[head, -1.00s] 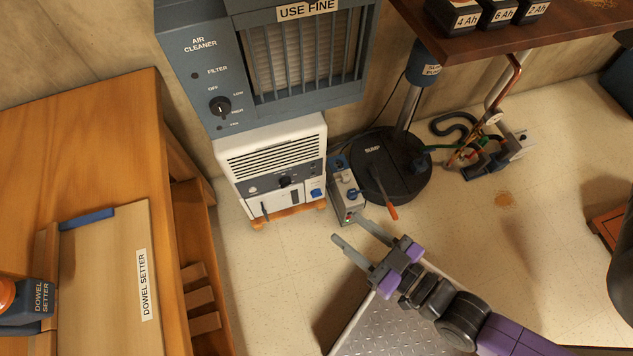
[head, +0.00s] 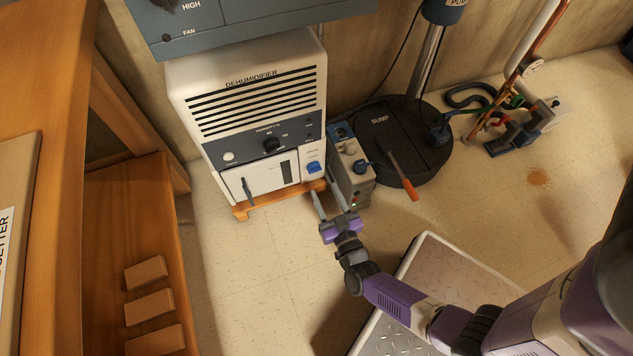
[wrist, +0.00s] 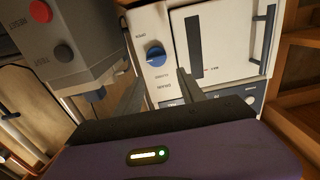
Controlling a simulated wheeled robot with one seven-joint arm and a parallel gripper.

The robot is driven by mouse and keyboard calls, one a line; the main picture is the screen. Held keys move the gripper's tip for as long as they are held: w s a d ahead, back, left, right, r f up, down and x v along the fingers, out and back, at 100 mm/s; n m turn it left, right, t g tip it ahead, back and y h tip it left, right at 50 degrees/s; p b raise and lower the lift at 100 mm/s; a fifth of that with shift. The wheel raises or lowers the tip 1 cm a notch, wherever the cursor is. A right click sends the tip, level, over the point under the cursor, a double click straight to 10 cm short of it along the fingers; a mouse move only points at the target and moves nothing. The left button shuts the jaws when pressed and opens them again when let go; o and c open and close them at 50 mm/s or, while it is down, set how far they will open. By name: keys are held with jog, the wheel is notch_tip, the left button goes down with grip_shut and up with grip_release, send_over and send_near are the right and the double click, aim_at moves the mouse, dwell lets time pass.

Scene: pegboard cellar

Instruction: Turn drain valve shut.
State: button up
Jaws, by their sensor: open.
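My gripper (head: 324,189) is open and empty, just in front of and below the knob in the head view. In the wrist view its two fingers (wrist: 158,82) point toward the knob, one to each side, with no contact visible.
A grey box (head: 350,175) with buttons and a blue part stands close right of the dehumidifier. Behind it lies the black sump lid (head: 390,145) with an orange-handled screwdriver (head: 405,178). A wooden bench (head: 130,250) is at left. Floor between bench and my base is clear.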

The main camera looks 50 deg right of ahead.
aim_at(316, 171)
jog(key=f+b+x, duration=0.1)
jog(key=b+x, duration=0.2)
jog(key=x, duration=0.5)
jog(key=shift+w+d, duration=0.15)
jog(key=shift+d, duration=0.15)
jog(key=shift+c, duration=0.5)
grip_shut()
